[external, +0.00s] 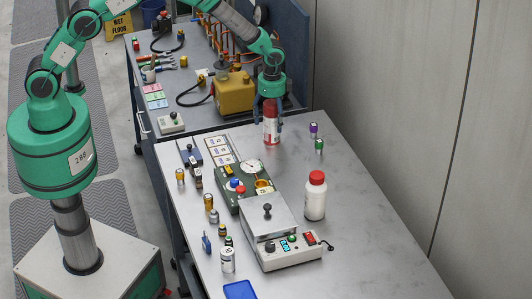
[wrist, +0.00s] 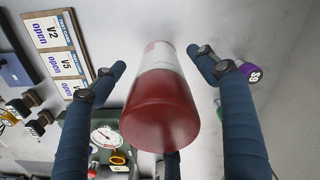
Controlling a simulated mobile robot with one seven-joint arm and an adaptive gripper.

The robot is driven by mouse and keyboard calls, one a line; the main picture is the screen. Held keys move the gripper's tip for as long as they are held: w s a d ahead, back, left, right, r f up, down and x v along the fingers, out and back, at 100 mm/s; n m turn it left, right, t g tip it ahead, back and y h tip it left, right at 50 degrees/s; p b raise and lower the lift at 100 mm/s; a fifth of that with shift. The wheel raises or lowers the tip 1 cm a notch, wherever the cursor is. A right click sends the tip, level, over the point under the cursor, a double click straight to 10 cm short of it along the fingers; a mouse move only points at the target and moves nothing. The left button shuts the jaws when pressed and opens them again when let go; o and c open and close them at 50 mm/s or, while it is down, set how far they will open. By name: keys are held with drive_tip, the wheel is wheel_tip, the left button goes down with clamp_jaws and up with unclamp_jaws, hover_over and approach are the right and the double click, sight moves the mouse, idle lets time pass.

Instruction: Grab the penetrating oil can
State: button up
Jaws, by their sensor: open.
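A red and white can (external: 271,124), which looks like the penetrating oil can, stands near the back edge of the grey worktop. Its label is too small to read. My gripper (external: 271,116) is open and lowered over the can, with fingers on either side. In the wrist view, the can (wrist: 161,110) lies between the blue fingers of my gripper (wrist: 157,62), with visible gaps on both sides. I cannot tell whether the third finger, low in the wrist view, touches it.
A white bottle with a red cap (external: 315,197) stands right of the green gauge panel (external: 254,182). A purple-topped vial (external: 313,129) and a green-topped vial (external: 319,146) stand right of the can. A grey device (external: 285,252) is nearer.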

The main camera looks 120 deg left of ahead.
sight(270, 111)
drive_tip(key=c, duration=1.5)
drive_tip(key=shift+r, duration=0.1)
drive_tip(key=shift+r, duration=0.85)
drive_tip(key=shift+s+d+r, duration=0.1)
drive_tip(key=shift+r, duration=0.35)
drive_tip(key=shift+s+d+r, duration=0.1)
drive_tip(key=shift+r, duration=0.3)
drive_tip(key=s+d+r, duration=0.1)
drive_tip(key=s+d, duration=0.8)
drive_tip(key=s, duration=0.3)
drive_tip(key=shift+s+r+b, duration=0.2)
drive_tip(key=shift+s+b, duration=0.05)
drive_tip(key=shift+b, duration=0.2)
